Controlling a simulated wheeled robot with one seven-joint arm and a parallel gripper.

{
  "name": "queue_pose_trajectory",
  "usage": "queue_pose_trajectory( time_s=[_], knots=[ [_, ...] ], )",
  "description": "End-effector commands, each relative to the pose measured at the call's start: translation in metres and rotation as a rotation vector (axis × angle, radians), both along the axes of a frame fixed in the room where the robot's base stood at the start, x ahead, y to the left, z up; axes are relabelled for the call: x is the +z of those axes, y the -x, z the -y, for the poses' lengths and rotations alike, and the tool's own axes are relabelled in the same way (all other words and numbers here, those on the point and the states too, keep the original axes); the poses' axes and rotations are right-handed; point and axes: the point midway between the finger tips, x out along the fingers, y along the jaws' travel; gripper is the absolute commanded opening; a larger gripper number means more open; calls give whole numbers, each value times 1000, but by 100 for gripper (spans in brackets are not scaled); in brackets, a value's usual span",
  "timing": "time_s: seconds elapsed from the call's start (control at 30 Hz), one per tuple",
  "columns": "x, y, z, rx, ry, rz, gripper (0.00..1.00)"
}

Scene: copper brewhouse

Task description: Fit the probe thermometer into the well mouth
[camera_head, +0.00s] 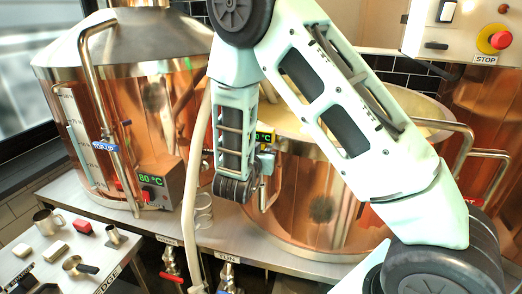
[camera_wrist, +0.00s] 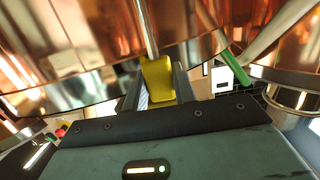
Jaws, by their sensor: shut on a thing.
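In the wrist view my gripper (camera_wrist: 158,88) is shut on the yellow body of the probe thermometer (camera_wrist: 158,78). A thin metal stem (camera_wrist: 148,30) runs from near the yellow body to the top of that view, in front of copper. In the head view my gripper (camera_head: 264,168) is small and partly hidden behind my wrist. I cannot make out the well mouth in either view.
The left copper vessel (camera_head: 148,100) has a bent pipe, a sight tube and a box reading 80 °C (camera_head: 158,185). A side table (camera_head: 50,268) holds a mug and small items. A green handle (camera_wrist: 235,68) is right of the thermometer. A pale hose (camera_head: 190,190) hangs left of my wrist.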

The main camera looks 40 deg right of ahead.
Motion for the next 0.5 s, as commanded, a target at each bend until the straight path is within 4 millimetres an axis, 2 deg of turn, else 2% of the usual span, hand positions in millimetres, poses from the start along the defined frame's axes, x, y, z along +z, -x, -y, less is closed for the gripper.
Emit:
queue_pose_trajectory(
  time_s=[0.5],
  knots=[
    [-12, 0, 0, 0, 1, 1, 0]
  ],
)
